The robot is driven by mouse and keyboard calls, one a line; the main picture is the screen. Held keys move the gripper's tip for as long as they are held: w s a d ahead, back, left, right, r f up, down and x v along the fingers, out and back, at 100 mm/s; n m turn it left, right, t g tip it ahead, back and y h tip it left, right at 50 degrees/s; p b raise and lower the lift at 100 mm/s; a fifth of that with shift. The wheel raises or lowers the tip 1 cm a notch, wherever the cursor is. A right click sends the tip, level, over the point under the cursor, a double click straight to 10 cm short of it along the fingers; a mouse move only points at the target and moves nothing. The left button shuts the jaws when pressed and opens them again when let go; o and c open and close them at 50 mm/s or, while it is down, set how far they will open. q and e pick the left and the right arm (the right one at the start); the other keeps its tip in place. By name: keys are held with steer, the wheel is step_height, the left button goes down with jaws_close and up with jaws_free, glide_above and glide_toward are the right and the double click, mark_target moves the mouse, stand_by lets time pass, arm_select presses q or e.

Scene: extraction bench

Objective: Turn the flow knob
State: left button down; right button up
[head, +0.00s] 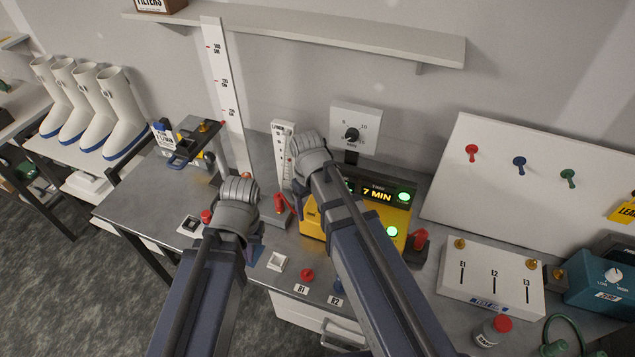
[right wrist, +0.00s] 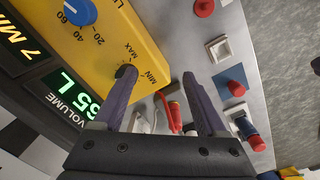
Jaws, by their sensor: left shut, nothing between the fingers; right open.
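A yellow control box (head: 392,242) with lit displays, one reading 7 MIN, stands on the bench, partly hidden by my right arm. In the right wrist view its face shows a blue knob (right wrist: 79,12) with a 20-40-60 scale and a small dark green knob (right wrist: 122,71) marked MIN and MAX. I cannot read which is labelled flow. My right gripper (right wrist: 158,76) is open; one fingertip overlaps the green knob in the picture, and contact cannot be told. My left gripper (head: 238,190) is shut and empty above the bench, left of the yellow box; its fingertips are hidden.
A wall box with a black dial (head: 352,135) is behind the yellow box. A red-handled part (right wrist: 173,113) shows between my right fingers. A white box marked E1, E2, E3 (head: 490,280) and a teal unit (head: 600,283) stand right. Several buttons line the front edge.

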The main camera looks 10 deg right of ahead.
steer(key=w+d+r+p, duration=0.1)
steer(key=w+d, duration=0.1)
steer(key=w+d+r, duration=0.2)
steer(key=shift+w+d+r+p, duration=0.2)
steer(key=shift+p, duration=0.2)
step_height(320, 180, down, 8)
steer(key=b, duration=0.8)
arm_select(q)
step_height(320, 180, down, 5)
steer(key=shift+r, duration=0.2)
arm_select(e)
steer(key=shift+s, duration=0.1)
jaws_close()
